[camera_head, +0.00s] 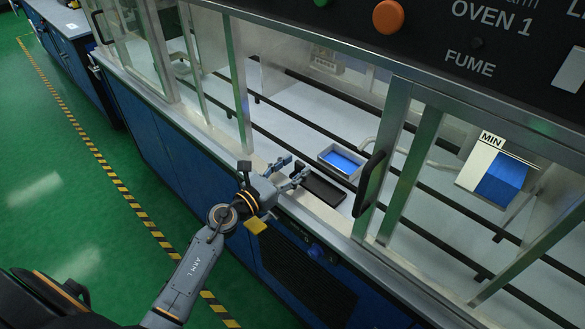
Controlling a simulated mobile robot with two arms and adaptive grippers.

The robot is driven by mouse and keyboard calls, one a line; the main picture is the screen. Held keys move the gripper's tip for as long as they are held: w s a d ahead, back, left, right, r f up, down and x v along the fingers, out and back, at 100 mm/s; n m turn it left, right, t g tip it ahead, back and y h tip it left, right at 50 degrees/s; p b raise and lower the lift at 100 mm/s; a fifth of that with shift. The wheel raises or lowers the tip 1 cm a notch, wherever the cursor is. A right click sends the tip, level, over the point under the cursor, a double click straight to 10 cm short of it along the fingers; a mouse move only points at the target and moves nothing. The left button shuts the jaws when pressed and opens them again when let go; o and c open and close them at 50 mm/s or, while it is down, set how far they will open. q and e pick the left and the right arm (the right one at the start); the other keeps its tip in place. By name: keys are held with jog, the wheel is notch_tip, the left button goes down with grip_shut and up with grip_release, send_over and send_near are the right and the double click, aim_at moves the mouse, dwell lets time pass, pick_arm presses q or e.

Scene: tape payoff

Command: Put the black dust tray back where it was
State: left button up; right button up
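The black dust tray (322,191) is a shallow dark rectangle on the pale front ledge of the fume cabinet, just left of a dark door handle. My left gripper (291,169) reaches in from the lower left at the tray's left end. Its two fingers are spread apart, with nothing seen between them. One finger is very close to the tray's corner; I cannot tell whether it touches. My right gripper is not in view.
A grey tray with a blue inside (343,162) sits behind the black tray. The dark door handle (369,184) and metal door frame (393,150) stand to the right. A container marked MIN (495,170) is farther right. Dark rails cross the cabinet floor. Green floor is open at left.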

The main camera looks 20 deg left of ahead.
pick_arm(q)
jog(key=shift+s+r, duration=0.15)
jog(key=b+v, duration=0.2)
jog(key=v, duration=0.8)
jog(key=shift+s+a+b, duration=0.1)
jog(key=shift+s+b, duration=0.1)
jog(key=shift+b, duration=0.1)
jog(key=shift+s+a, duration=0.25)
jog(key=shift+s, duration=0.4)
jog(key=shift+c, duration=0.4)
